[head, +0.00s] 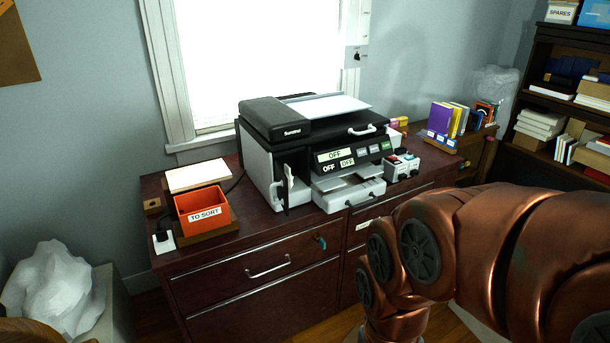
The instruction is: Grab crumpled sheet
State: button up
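I cannot clearly make out a separate crumpled sheet. A large white crumpled mass (52,287) fills a bin at the lower left, and I cannot tell whether it is paper or a bag. A black and white printer (262,165) stands on the dark red cabinet (225,250), with labels reading OFF on its front. A small white piece (289,176) shows at its left front side, by a dark upright panel; I cannot tell if it is paper. My copper arm crosses the lower right, and my gripper is outside the picture.
An orange TO SORT tray (203,213) and a pale stack (198,175) sit left of the printer. A grey switch box (403,164) and upright books (447,119) stand to its right. A bookshelf (540,85) is at the far right. Drawer handles protrude from the cabinet front.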

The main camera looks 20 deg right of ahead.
aim_at(287, 169)
jog(key=z, duration=0.05)
jog(key=i, duration=0.5)
jog(key=k, duration=1.3)
jog(key=u, duration=0.85)
jog(key=i, duration=1.65)
jog(key=z, duration=0.75)
